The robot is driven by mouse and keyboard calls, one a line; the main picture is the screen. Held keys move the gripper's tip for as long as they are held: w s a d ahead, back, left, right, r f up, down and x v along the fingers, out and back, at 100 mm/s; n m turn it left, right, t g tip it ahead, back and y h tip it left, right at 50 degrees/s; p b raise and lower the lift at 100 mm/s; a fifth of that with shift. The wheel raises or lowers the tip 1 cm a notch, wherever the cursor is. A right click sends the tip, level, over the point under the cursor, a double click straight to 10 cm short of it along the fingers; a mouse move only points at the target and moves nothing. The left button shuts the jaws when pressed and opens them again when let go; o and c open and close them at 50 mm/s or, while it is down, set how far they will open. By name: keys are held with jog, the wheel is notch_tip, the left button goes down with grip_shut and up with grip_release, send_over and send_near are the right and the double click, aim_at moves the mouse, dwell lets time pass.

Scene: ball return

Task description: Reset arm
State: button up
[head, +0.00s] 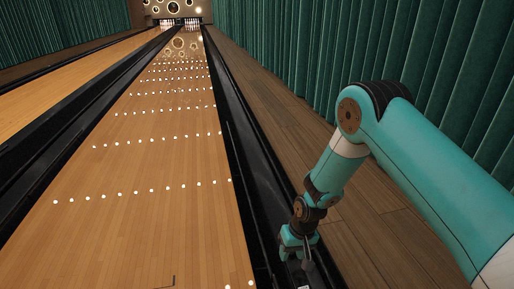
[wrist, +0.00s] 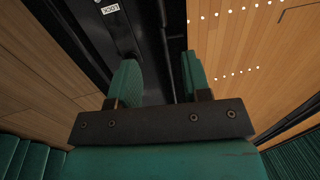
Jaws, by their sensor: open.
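My teal arm (head: 430,165) reaches in from the right in the head view, bent at a raised elbow. My gripper (head: 300,258) points down over the black gutter strip on the right side of the lane. In the wrist view its two green fingers (wrist: 158,85) stand apart with nothing between them. Dark gutter surface shows in the gap. No ball is in view.
The wooden lane (head: 140,210) with rows of white dots lies left of my gripper. Pins (head: 192,22) stand at its far end. A wooden walkway (head: 285,125) and green curtains (head: 300,45) lie to the right. A small white label (wrist: 110,9) sits on the black strip.

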jog(key=s+a+r+n+y+p, duration=0.1)
jog(key=s+r+p, duration=0.15)
jog(key=r, duration=1.15)
jog(key=s+a+r+n+p, duration=0.1)
jog(key=s+r, duration=0.3)
jog(key=r, duration=1.1)
jog(key=s+d+r+n+y+p, duration=0.15)
jog(key=s+r+n, duration=0.25)
jog(key=s+r, duration=1.25)
notch_tip(320, 180, up, 36)
jog(key=s+p, duration=0.1)
jog(key=p, duration=3.7)
jog(key=shift+s+d+p, duration=0.25)
jog(key=shift+s+p, duration=0.05)
jog(key=shift+p, duration=0.1)
jog(key=shift+h, duration=0.25)
